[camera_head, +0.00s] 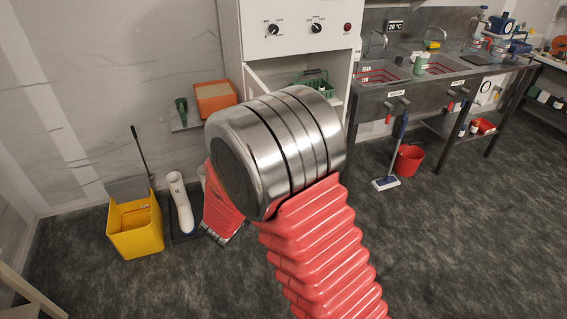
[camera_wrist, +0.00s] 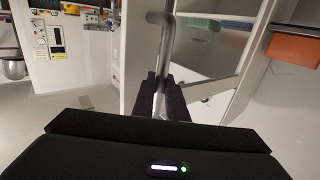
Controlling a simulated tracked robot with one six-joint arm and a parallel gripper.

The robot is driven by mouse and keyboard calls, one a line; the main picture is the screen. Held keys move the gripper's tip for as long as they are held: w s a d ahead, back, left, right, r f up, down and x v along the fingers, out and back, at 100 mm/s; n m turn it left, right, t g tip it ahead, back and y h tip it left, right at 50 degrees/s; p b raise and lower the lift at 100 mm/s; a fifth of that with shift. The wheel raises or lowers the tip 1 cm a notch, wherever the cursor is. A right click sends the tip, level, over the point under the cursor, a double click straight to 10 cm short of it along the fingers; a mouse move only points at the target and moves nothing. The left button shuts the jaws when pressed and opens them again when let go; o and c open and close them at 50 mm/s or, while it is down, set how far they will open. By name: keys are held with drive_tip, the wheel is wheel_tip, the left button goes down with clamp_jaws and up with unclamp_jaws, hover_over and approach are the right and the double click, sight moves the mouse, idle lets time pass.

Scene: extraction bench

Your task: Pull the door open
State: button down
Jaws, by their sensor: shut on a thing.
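The white cabinet (camera_head: 298,42) stands at the top centre of the head view. Its lower front is partly open, and inside shows beside my arm. In the wrist view the door (camera_wrist: 132,55) is a pale upright panel, with a grey metal bar handle (camera_wrist: 160,40) in front of it. My gripper (camera_wrist: 161,87) is shut on the handle, with one dark finger on each side of it. In the head view my silver and red arm hides the gripper, the handle and most of the door. How wide the door stands open I cannot tell exactly.
A green basket (camera_head: 316,84) is inside the cabinet. An orange bin (camera_head: 214,98) sits on a wall shelf to its left. A yellow bucket (camera_head: 135,232) stands on the left floor. A red bucket (camera_head: 409,159) and a sink bench are to the right.

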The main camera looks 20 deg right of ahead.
drive_tip(key=shift+w+a+r, duration=0.15)
drive_tip(key=shift+w+a, duration=0.05)
drive_tip(key=shift+a, duration=0.1)
drive_tip(key=c, duration=2)
unclamp_jaws()
drive_tip(key=shift+o, duration=1.2)
drive_tip(key=shift+d, duration=0.1)
drive_tip(key=shift+s, duration=0.1)
drive_tip(key=v, duration=1.3)
drive_tip(key=shift+s+a, duration=0.25)
drive_tip(key=shift+s, duration=0.05)
drive_tip(key=shift+f, duration=0.2)
